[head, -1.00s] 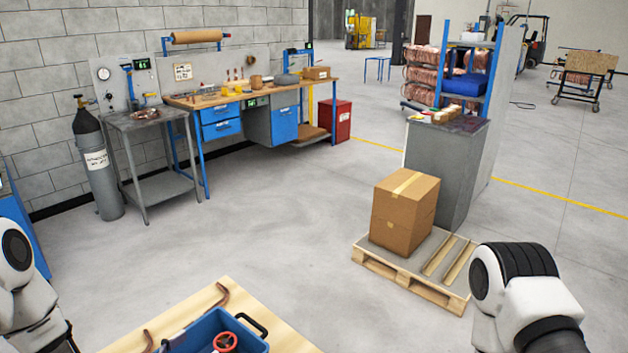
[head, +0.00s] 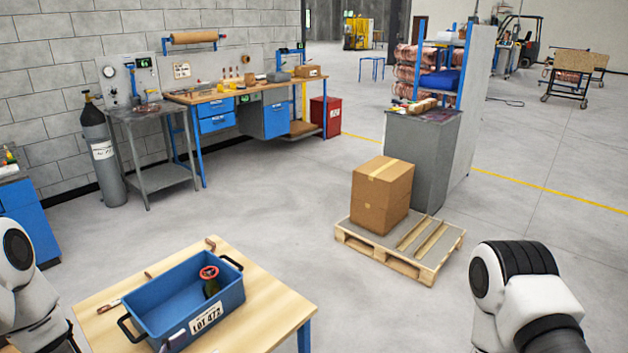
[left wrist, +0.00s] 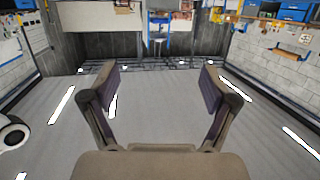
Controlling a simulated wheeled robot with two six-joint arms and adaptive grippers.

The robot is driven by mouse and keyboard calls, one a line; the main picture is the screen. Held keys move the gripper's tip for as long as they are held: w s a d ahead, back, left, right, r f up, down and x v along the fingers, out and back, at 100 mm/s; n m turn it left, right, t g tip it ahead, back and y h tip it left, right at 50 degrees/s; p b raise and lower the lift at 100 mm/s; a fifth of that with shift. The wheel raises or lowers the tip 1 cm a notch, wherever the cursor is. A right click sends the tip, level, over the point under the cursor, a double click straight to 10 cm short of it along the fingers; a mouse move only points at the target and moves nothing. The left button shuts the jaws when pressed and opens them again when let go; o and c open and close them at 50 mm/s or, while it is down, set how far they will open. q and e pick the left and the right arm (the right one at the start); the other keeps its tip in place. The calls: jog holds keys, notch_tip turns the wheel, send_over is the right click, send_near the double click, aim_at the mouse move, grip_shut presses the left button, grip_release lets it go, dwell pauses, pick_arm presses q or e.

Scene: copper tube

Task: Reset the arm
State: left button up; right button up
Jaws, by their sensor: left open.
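My left gripper (left wrist: 160,90) is open and empty in the left wrist view, with only floor and distant walls between and beyond its fingers. A blue bin (head: 165,290) labelled LOT 472 stands on a wooden-topped table (head: 265,315). A red-topped valve (head: 209,273) and a dark part lie in the bin.
Small copper-coloured pieces lie on the table beside the bin. A cardboard box (head: 383,195) sits on a pallet (head: 425,268) before a grey cabinet (head: 420,150). A grey gas cylinder (head: 105,160) and a workbench (head: 240,90) stand by the wall. The central floor is clear.

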pick_arm(q)
jog(key=s+d+f+g+y+b, duration=0.1)
jog(key=s+f+g+b, duration=0.2)
jog(key=f, duration=0.4)
jog(key=s+d+f+n+g+y+b, duration=0.1)
jog(key=s+d+f+g+b, duration=0.1)
jog(key=s+f, duration=0.45)
jog(key=s+d+f+g+y+b, duration=0.1)
jog(key=s+f+g+b, duration=0.15)
jog(key=f, duration=0.65)
jog(key=s+a+f+n+g+y, duration=0.2)
jog(key=s, duration=0.4)
jog(key=s+a+f+n+g+y+b, duration=0.1)
jog(key=s+a+f+n+g+y, duration=0.1)
jog(key=s, duration=0.5)
jog(key=shift+s+a+f+g, duration=0.25)
jog(key=shift+a+f+g, duration=0.2)
jog(key=shift+g, duration=0.2)
pick_arm(e)
notch_tip(320, 180, down, 10)
jog(key=shift+w+a, duration=0.15)
jog(key=shift+w, duration=0.15)
